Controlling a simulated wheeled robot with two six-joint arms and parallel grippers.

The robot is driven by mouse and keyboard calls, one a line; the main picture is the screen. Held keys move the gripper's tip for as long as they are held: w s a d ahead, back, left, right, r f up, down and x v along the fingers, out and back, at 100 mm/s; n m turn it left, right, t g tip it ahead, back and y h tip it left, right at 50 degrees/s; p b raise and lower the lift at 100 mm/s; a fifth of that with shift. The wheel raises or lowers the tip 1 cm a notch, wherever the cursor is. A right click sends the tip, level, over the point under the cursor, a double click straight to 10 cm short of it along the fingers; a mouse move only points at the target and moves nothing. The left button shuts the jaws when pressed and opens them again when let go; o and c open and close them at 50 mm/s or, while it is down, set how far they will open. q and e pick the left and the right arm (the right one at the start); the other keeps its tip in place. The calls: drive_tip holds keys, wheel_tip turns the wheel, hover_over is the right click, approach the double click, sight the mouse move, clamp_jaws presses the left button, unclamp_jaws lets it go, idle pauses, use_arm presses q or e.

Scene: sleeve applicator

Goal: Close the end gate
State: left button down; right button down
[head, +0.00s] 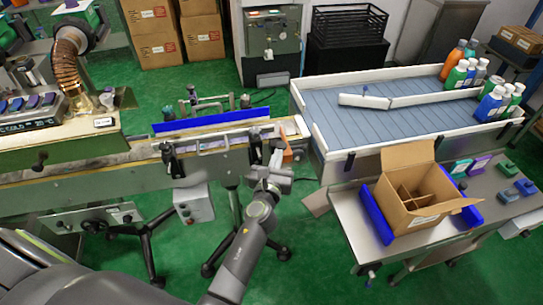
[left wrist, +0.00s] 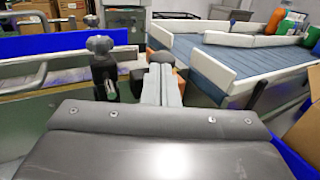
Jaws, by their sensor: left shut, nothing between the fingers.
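The conveyor (head: 110,172) runs from the left and ends just short of the blue-grey table. At its right end is a small orange part (head: 288,157), which may be the end gate; my gripper partly hides it. In the left wrist view, orange (left wrist: 152,52) shows just behind my fingers. I cannot tell whether the gate is open or closed. My left gripper (head: 276,156) is at the conveyor's right end, close to the orange part; contact is unclear. Its fingers (left wrist: 161,78) are shut and empty. My right gripper is not in view.
A black clamp with a grey knob (left wrist: 103,66) stands left of my fingers. The blue-grey table (head: 385,108) has white rails, a jointed white guide (head: 400,101) and several bottles. An open carton (head: 412,198) stands on the lower bench at right.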

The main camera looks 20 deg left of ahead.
use_arm(q)
drive_tip(key=w+a, duration=0.4)
drive_tip(key=w, duration=0.3)
drive_tip(key=shift+a+r+b, duration=0.3)
drive_tip(key=shift+a+r, duration=0.05)
drive_tip(key=shift+w+r, duration=0.1)
drive_tip(key=shift+w, duration=0.05)
